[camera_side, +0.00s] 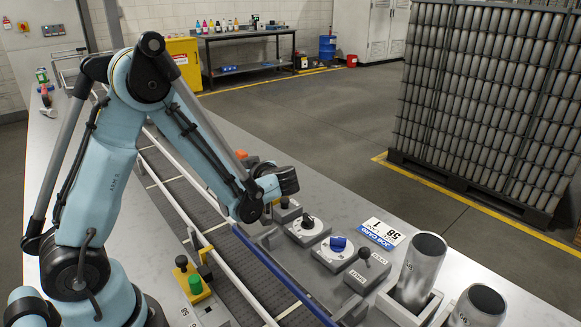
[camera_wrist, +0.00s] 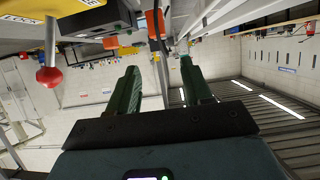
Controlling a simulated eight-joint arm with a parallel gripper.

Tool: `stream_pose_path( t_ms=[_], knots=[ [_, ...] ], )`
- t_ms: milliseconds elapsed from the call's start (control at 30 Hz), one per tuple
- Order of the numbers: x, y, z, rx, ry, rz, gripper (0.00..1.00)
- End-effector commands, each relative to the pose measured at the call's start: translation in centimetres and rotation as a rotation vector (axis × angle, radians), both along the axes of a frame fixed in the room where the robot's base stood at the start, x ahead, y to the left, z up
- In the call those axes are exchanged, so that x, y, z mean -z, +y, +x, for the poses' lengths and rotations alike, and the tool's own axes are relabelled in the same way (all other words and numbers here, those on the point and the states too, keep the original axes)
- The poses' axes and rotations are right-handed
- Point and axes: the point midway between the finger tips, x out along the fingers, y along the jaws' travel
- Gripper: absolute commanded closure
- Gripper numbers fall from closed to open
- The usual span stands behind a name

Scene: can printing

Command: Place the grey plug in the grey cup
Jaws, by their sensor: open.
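My gripper (camera_wrist: 161,80) is open in the wrist view, with two green fingers apart and nothing between them. In the side view the end of my arm hangs over the bench, by the row of control boxes, and its fingers cannot be made out. Two grey metal cylinders, one (camera_side: 421,262) upright in a pale holder and one (camera_side: 478,306) cut off by the lower edge, stand at the lower right. I cannot tell whether either is the grey cup. I cannot pick out the grey plug in either view.
Control boxes with a black knob (camera_side: 308,223), a blue knob (camera_side: 338,244) and a black lever (camera_side: 365,255) line the bench. A conveyor with a blue rail (camera_side: 262,257) runs alongside. A yellow box with a green button (camera_side: 195,284) stands nearer. A tall can pallet (camera_side: 490,100) stands behind.

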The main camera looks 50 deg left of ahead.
Motion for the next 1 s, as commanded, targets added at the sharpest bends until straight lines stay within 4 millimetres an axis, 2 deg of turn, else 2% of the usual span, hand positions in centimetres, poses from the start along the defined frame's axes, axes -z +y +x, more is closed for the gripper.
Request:
stream_pose_path(
  t_ms=[167,367,700,1000],
  knots=[
    [-0.7,-0.9,0.0,0.087,0.083,-0.083,0.50],
    [-1.7,-3.4,-0.3,0.354,0.269,-0.275,0.50],
    [-3.3,-10.0,-2.7,0.912,0.452,-0.477,0.50],
    [-4.7,-15.7,-5.2,1.363,0.456,-0.476,0.50]
  ],
)
